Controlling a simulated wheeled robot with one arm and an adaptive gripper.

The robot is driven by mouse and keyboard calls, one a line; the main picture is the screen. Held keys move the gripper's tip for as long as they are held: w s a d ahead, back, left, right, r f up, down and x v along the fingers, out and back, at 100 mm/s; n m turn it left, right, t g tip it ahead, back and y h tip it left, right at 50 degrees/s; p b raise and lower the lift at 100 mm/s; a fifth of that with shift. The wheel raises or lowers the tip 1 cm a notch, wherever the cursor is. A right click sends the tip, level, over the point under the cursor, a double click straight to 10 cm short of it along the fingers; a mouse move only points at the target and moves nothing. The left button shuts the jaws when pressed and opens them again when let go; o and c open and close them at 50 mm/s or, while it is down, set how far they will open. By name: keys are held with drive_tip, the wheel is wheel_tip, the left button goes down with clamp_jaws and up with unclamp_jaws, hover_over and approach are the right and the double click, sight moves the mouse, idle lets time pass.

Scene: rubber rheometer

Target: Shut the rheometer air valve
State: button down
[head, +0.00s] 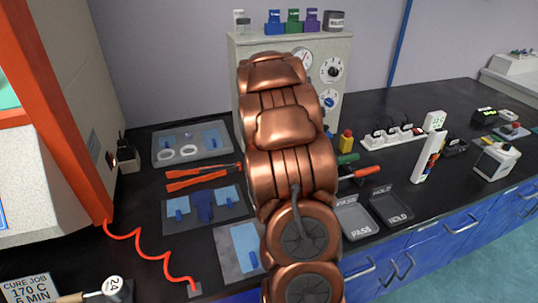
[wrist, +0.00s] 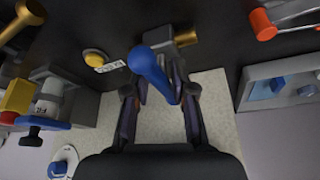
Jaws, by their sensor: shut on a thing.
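In the wrist view, the air valve has a blue lever handle (wrist: 150,68) and a brass fitting (wrist: 186,38) beside a grey body. The handle slants down between the dark fingers of my gripper (wrist: 162,90), which is shut on it. The lower end of the handle is partly hidden by the fingers. In the head view my copper arm reaches over the bench and hides my gripper and the valve. The grey instrument cabinet (head: 342,105), with a gauge and dials on its front, stands behind my arm.
In the wrist view, a round yellow button (wrist: 95,57) with a label lies left of the valve. In the head view, a grey tray (head: 160,160), orange-handled tongs (head: 195,180) and PASS and HOLD trays (head: 391,205) lie around my arm. A yellow block (head: 346,141) stands to its right.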

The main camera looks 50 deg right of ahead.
drive_tip(key=m, duration=0.1)
drive_tip(key=m+b, duration=0.1)
drive_tip(key=shift+d+r+m+g+h, duration=0.1)
drive_tip(key=shift+d+m+g+h, duration=0.2)
drive_tip(key=shift+g, duration=0.1)
drive_tip(key=c, duration=1.7)
unclamp_jaws()
drive_tip(key=shift+a+m+g+b, duration=0.1)
drive_tip(key=shift+m+g+b, duration=0.35)
drive_tip(key=shift+m, duration=0.65)
drive_tip(key=o, duration=1.1)
drive_tip(key=shift+c, duration=0.2)
drive_tip(key=shift+o, duration=0.3)
drive_tip(key=shift+a, duration=0.1)
drive_tip(key=shift+a, duration=0.1)
